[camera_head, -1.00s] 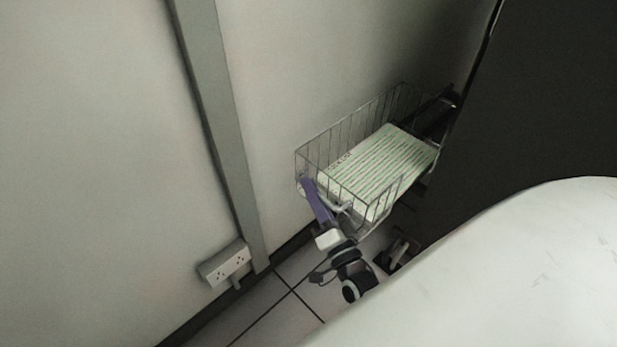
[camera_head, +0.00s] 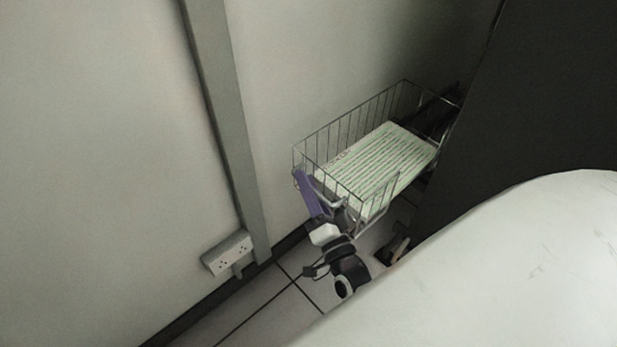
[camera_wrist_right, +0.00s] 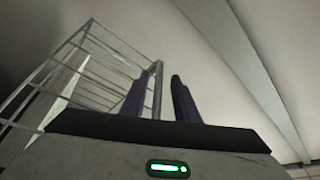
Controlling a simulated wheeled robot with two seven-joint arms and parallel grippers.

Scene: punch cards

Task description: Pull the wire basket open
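The wire basket (camera_head: 345,129) projects from beside a dark panel, with a stack of green-and-white lined paper (camera_head: 385,160) inside. My right gripper (camera_head: 303,178) is at the basket's near-left end, by its bent wire handle (camera_head: 327,198). The right wrist view shows the two purple fingers (camera_wrist_right: 162,88) apart. A grey bar of the basket (camera_wrist_right: 158,92) stands between them, close to the left finger, with a gap to the right one. Whether a finger touches the bar cannot be told. My left gripper is not in view.
A pale wall runs behind the basket, with a grey vertical post (camera_head: 222,125) and a power socket (camera_head: 228,254) to the left. The dark panel (camera_head: 500,150) borders the basket's right end. Tiled floor (camera_head: 285,300) is bare between post and gripper.

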